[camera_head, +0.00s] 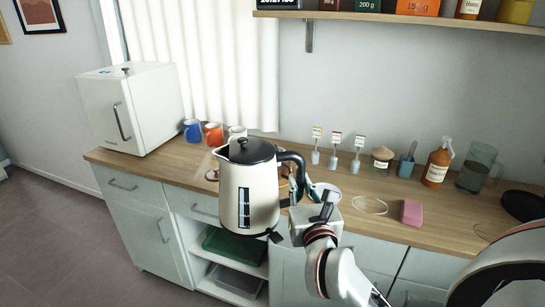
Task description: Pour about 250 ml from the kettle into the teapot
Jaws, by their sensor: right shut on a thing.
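A cream kettle (249,192) with a black lid, a black handle and a dark level window is held up in front of the counter, close to upright. My right gripper (300,192) is at the kettle's right side and shut on its black handle. The kettle and gripper hide part of the counter behind them. I cannot make out a teapot; some small items behind the kettle are partly covered. My left gripper is not in view.
A wooden counter (452,213) runs along the wall. A white mini fridge (131,108) stands at its left end, beside several mugs (214,134). A brown bottle (437,163), glass jug (476,168) and pink sponge (411,212) are at right. A shelf hangs above.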

